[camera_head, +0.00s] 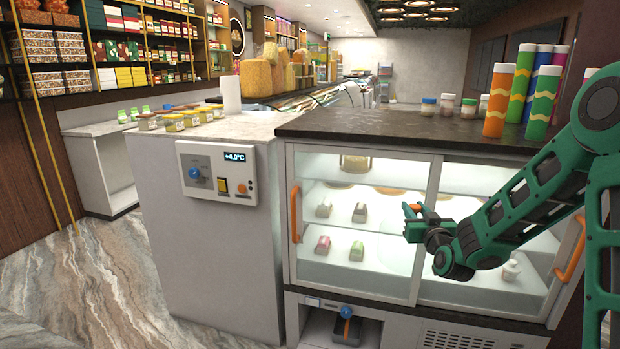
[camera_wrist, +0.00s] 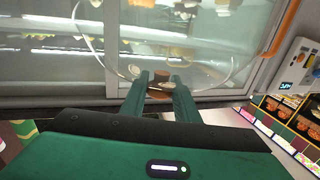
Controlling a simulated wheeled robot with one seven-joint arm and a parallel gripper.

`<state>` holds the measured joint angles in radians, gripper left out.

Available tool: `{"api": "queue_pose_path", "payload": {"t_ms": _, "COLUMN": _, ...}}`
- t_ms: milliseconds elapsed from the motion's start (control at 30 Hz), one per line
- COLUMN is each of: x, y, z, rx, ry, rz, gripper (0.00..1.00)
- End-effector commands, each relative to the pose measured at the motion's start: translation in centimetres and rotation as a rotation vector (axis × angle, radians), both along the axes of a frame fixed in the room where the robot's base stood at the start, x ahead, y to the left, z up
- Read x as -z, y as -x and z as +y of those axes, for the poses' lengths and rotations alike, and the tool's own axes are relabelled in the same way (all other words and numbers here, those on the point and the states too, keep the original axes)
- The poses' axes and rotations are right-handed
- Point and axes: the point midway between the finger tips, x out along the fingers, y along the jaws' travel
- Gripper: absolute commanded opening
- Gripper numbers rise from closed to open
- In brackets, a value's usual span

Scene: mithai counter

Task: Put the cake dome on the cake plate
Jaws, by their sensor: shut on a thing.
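My gripper (camera_head: 412,214) is in front of the glass display cabinet, right of the middle in the head view. It is shut on a small orange-brown knob (camera_head: 415,207), which also shows between the fingertips in the wrist view (camera_wrist: 161,80). A clear curved outline spreads out around the knob in the wrist view; it looks like the see-through cake dome (camera_wrist: 229,72). In the head view the dome is hard to make out against the lit glass. I cannot make out the cake plate for certain in either view.
The display cabinet (camera_head: 436,178) has orange handles (camera_head: 295,214) and sweets on lit shelves. Its dark top (camera_head: 390,128) carries several tall coloured tubes (camera_head: 497,100) and small jars (camera_head: 447,105) at the right. Its left part is clear. A pale counter (camera_head: 205,200) with a control panel stands to the left.

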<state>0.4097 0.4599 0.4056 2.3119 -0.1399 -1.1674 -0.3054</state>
Motion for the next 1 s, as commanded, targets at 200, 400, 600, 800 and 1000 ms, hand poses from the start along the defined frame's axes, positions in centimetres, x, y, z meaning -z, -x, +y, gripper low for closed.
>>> {"api": "queue_pose_path", "payload": {"t_ms": 200, "x": 4.0, "y": -0.8, "z": 0.7, "rx": 0.005, "ry": -0.002, "rz": 0.001, "gripper": 0.00}}
{"api": "queue_pose_path", "payload": {"t_ms": 400, "x": 6.3, "y": -1.3, "z": 1.0, "rx": 0.011, "ry": -0.001, "rz": 0.001, "gripper": 0.00}}
{"api": "queue_pose_path", "payload": {"t_ms": 600, "x": 6.4, "y": -1.3, "z": 0.8, "rx": 0.014, "ry": -0.001, "rz": 0.000, "gripper": 0.00}}
{"api": "queue_pose_path", "payload": {"t_ms": 800, "x": 6.3, "y": -1.3, "z": 0.8, "rx": 0.014, "ry": -0.003, "rz": -0.001, "gripper": 0.00}}
{"api": "queue_pose_path", "payload": {"t_ms": 1000, "x": 9.3, "y": -0.5, "z": 0.4, "rx": 0.039, "ry": -0.009, "rz": 0.012, "gripper": 0.00}}
